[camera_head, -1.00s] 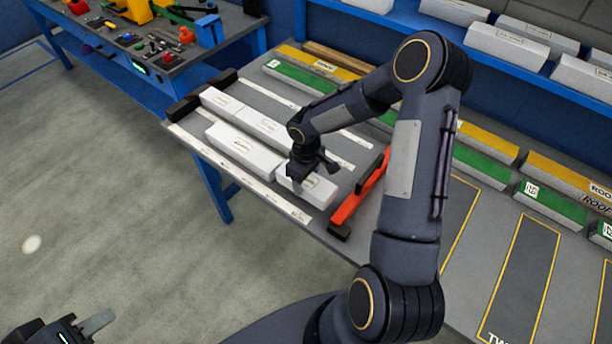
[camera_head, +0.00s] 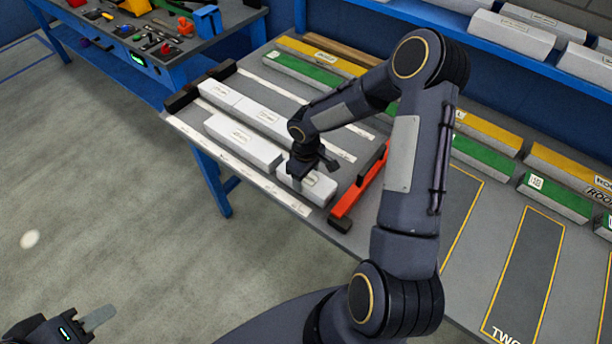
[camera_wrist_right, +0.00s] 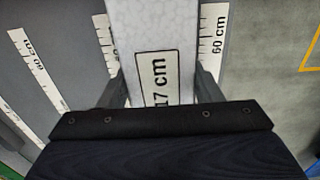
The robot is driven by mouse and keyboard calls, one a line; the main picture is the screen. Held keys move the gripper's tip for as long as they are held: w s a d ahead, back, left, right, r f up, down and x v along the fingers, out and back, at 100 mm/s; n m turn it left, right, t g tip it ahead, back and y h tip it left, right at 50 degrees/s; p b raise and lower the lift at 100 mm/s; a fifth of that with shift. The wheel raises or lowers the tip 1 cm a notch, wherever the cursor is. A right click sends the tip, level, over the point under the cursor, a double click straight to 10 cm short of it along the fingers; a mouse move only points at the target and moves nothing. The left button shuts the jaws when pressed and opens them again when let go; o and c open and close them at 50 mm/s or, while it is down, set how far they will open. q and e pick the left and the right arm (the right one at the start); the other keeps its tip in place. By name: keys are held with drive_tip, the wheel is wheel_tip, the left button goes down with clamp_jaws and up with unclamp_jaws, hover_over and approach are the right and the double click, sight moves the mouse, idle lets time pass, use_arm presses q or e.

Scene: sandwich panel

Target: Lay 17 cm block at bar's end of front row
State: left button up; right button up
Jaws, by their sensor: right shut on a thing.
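The white 17 cm block (camera_head: 318,189) is between the fingers of my right gripper (camera_head: 306,172), which is shut on it. In the right wrist view the block (camera_wrist_right: 150,25) shows its "17 cm" label, with a finger of the right gripper (camera_wrist_right: 160,85) on each side. In the head view the block is at the right end of the front row, close to a longer white block (camera_head: 243,143); my gripper partly hides the space between them. An orange bar (camera_head: 362,185) with dark ends lies to its right. My left gripper (camera_head: 90,322) is at the lower left, away from the table.
Two white blocks (camera_head: 262,117) (camera_head: 219,91) form the row behind. Dark stop pieces (camera_head: 182,99) stand at the rows' left end. A white ruler strip (camera_head: 240,168) runs along the table's front edge. Green and yellow blocks (camera_head: 300,70) line the back.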

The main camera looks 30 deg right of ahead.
drive_tip(key=shift+f+b, duration=0.35)
drive_tip(key=shift+f, duration=0.05)
drive_tip(key=o, duration=1)
drive_tip(key=shift+o, duration=0.2)
drive_tip(key=shift+r, duration=0.15)
wheel_tip(320, 180, up, 8)
drive_tip(key=shift+f, duration=0.15)
drive_tip(key=s+a+r+m+t+y, duration=0.2)
drive_tip(key=s+a+r+m, duration=0.1)
drive_tip(key=s+r, duration=0.5)
drive_tip(key=s+a+r+m+t+y, duration=0.1)
drive_tip(key=s+a+r+m+t, duration=0.2)
drive_tip(key=s+r, duration=0.4)
drive_tip(key=s+a, duration=0.1)
drive_tip(key=s, duration=0.6)
drive_tip(key=shift+a+r+t+y, duration=0.15)
drive_tip(key=shift+r+t+y, duration=0.15)
drive_tip(key=shift+r+y, duration=0.1)
